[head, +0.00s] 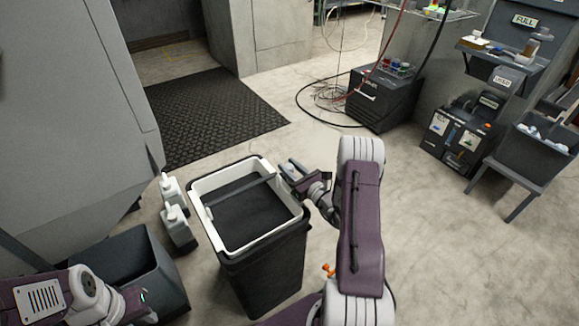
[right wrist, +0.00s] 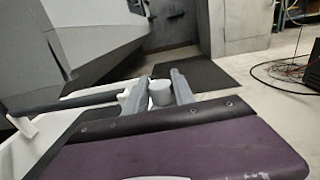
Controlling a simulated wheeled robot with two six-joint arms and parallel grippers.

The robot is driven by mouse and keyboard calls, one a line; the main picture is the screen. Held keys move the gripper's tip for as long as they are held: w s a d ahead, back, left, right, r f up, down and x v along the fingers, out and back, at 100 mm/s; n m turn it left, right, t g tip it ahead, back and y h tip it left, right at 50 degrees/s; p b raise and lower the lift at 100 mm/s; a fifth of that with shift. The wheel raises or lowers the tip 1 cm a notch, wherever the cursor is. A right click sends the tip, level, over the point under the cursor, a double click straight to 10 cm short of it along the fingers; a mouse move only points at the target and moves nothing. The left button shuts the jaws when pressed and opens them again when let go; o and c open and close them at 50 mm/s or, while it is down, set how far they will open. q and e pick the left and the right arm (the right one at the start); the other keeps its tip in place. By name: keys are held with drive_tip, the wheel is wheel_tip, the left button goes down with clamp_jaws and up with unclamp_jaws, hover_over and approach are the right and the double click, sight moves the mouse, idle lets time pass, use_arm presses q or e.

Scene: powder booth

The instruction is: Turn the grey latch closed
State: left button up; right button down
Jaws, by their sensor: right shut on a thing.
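My right gripper (head: 290,170) is at the right rim of the black bin with a white rim (head: 268,237). In the right wrist view its two grey fingers (right wrist: 160,90) stand on either side of a short grey cylinder (right wrist: 161,94), which looks like the grey latch, and it is shut on it. In the head view the latch is hidden or too small to make out among the fingers. A dark bar (head: 240,189) crosses the bin's opening; it also shows in the right wrist view (right wrist: 75,103). My left arm shows at the lower left, but its fingers do not.
White bottles (head: 176,226) stand left of the bin, and a dark open tub (head: 150,262) is at the lower left. A black mat (head: 215,115) lies behind. A black cabinet (head: 385,100) with cables beside it stands farther back.

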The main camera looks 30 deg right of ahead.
drive_tip(key=c, duration=1.3)
unclamp_jaws()
drive_tip(key=shift+c, duration=0.2)
drive_tip(key=shift+s, duration=0.15)
drive_tip(key=s+d+p, duration=0.1)
drive_tip(key=s+p, duration=0.1)
drive_tip(key=s, duration=0.6)
drive_tip(key=shift+s, duration=0.4)
drive_tip(key=shift+d, duration=0.1)
